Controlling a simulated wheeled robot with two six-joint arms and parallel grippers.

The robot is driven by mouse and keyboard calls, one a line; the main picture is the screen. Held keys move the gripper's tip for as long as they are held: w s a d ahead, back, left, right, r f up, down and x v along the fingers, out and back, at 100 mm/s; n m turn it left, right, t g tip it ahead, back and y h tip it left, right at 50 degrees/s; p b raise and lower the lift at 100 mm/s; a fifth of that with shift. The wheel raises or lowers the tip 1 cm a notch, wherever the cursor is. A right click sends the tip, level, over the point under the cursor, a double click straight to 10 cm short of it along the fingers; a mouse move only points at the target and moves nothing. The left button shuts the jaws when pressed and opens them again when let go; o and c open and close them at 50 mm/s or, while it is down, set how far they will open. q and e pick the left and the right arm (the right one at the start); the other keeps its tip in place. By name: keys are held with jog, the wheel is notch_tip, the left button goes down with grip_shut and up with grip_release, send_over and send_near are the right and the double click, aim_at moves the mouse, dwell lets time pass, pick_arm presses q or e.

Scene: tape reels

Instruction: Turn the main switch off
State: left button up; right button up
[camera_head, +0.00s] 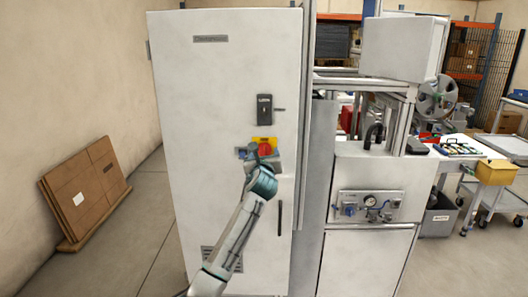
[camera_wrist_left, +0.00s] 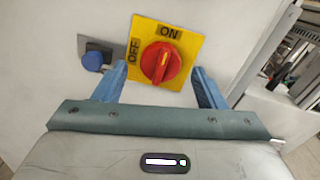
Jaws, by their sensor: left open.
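The main switch is a red rotary knob (camera_wrist_left: 160,63) on a yellow plate (camera_wrist_left: 192,44) marked ON and OFF. Its ridge stands about upright, toward the ON label, slightly tilted in the left wrist view. In the head view the red knob (camera_head: 266,148) shows on the white cabinet door (camera_head: 220,110). My left gripper (camera_wrist_left: 160,82) is open, its blue fingers on either side of the knob's lower part; I cannot tell whether they touch it. In the head view my left gripper (camera_head: 262,160) partly covers the plate's lower edge. My right gripper is not in view.
A blue button (camera_wrist_left: 93,60) on a grey plate sits left of the switch. A machine with a gauge panel (camera_head: 366,206) stands to the right.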

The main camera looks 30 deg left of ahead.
pick_arm(q)
jog(key=shift+w+a, duration=0.25)
jog(key=shift+w, duration=0.3)
jog(key=shift+a, duration=0.1)
jog(key=c, duration=1)
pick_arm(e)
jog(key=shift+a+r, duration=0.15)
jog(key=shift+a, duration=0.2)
